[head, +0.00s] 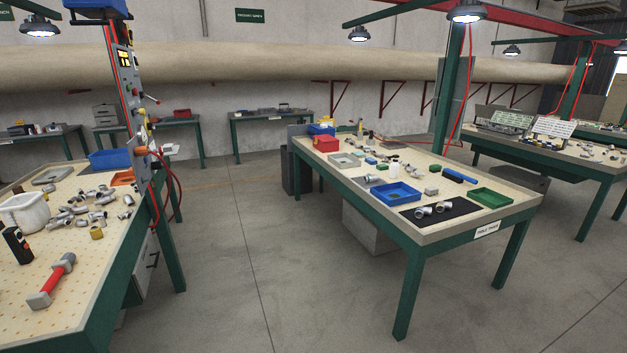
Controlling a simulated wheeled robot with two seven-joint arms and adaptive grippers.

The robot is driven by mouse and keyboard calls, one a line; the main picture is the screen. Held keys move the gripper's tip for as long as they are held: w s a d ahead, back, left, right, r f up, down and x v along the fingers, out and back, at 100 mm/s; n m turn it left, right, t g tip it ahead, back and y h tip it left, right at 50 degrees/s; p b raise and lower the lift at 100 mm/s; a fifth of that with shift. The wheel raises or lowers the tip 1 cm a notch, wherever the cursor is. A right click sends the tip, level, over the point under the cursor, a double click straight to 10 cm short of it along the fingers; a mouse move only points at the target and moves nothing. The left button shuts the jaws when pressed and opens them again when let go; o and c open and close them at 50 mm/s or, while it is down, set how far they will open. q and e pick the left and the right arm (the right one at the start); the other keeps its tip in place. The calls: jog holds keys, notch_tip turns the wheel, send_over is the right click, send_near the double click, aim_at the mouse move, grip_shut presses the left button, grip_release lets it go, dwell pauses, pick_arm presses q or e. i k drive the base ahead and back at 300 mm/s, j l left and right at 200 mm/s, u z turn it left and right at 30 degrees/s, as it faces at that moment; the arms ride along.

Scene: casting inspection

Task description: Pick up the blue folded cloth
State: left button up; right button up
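I cannot clearly make out a blue folded cloth. A long, low blue item (459,175) lies near the right edge of the middle table (425,236); it is too small to tell whether it is cloth. Neither of my grippers is in view.
The middle table also holds a blue tray (378,198), a green tray (508,204), a black mat (464,208) and a red bin (326,144). A left table (20,330) carries metal fittings, a red-handled hammer (57,277) and a white basket (24,214). Clear floor (235,250) lies between them.

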aim_at(370, 159)
jog(key=i, duration=4.15)
jog(key=i+j+z, duration=0.1)
jog(key=i+z, duration=0.3)
jog(key=i, duration=0.4)
jog(key=i+j+z, duration=0.25)
jog(key=i+z, duration=0.25)
jog(key=i+j+z, duration=0.95)
jog(key=k+j, duration=0.05)
jog(key=k, duration=0.05)
